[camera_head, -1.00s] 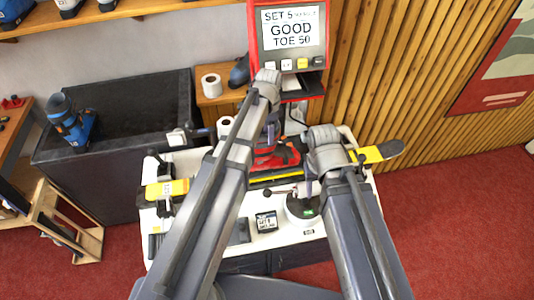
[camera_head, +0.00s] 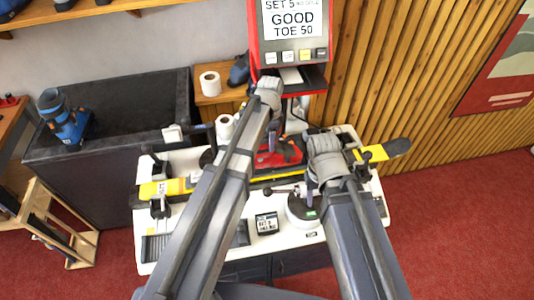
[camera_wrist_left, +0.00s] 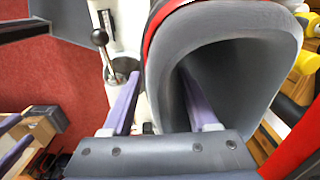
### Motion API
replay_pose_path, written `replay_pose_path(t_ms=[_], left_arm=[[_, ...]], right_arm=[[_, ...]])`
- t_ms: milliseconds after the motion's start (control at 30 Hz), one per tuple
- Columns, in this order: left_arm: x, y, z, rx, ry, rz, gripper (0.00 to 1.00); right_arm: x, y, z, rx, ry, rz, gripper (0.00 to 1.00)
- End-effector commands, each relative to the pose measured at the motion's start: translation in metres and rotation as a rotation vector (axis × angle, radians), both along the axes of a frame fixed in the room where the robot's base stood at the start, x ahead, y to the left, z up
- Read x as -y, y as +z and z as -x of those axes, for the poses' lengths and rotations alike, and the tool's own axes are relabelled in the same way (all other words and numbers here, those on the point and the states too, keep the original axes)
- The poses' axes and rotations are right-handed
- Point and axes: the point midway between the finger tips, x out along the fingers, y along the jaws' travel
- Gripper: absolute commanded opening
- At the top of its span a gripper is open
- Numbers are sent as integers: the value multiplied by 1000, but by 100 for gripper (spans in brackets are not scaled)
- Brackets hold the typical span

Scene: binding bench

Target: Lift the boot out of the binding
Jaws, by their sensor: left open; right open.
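The red and grey boot (camera_head: 286,152) stands on the bench in the head view, partly hidden behind my left arm. In the left wrist view its grey cuff (camera_wrist_left: 222,22) fills the middle, edged in red. My left gripper (camera_head: 273,132) is at the boot's top. In the wrist view the left gripper (camera_wrist_left: 160,112) is open: one finger lies outside the cuff, the other shows in its opening. A firm grip is not seen. The binding is mostly hidden under the boot and behind the arm. My right gripper (camera_head: 312,187) is open near the round dial, right of the boot.
A yellow and black ski (camera_head: 172,187) lies across the white bench (camera_head: 185,242). A red screen stand (camera_head: 293,22) behind reads GOOD, TOE 50. A lever with a black ball knob (camera_wrist_left: 100,37) stands near the left gripper. A dark bin (camera_head: 105,165) is at left.

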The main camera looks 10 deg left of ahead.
Motion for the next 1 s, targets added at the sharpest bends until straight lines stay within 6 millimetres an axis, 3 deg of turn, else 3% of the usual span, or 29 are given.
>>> replay_pose_path(t_ms=[167, 700, 1000], left_arm=[[0, 1, 0, 0, 0, 0, 59], [0, 1, 0, 0, 0, 0, 0], [0, 1, 0, 0, 0, 0, 0]], right_arm=[[0, 1, 0, 0, 0, 0, 50], [0, 1, 0, 0, 0, 0, 50], [0, 1, 0, 0, 0, 0, 50]])
